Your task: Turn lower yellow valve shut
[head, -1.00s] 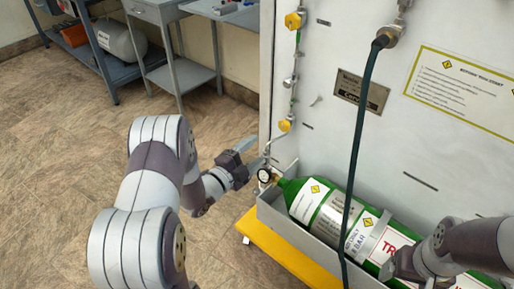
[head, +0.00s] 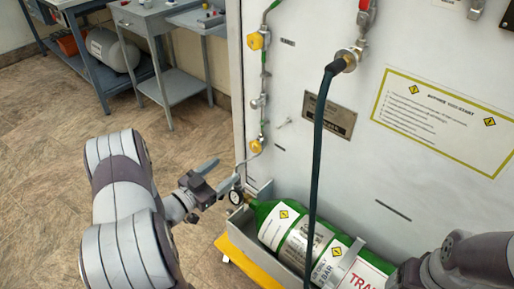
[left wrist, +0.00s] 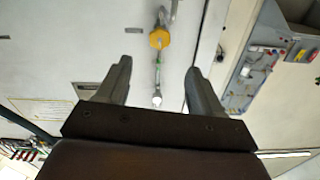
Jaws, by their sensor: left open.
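The lower yellow valve (head: 257,146) sits on the thin pipe at the left edge of the white panel. My left gripper (head: 226,172) is open and empty, to the left of this valve and slightly below it, with a visible gap in the head view. In the left wrist view, a yellow valve (left wrist: 159,38), which looks like the lower one, lies beyond and between the two open fingers (left wrist: 158,82); that view seems upside down. My right arm shows at the lower right of the head view, but its gripper is not visible.
Another yellow valve (head: 256,41) and a silver valve (head: 259,102) sit higher on the pipe. A green cylinder (head: 262,211) lies in a tray, with a dark hose (head: 318,140) hanging in front.

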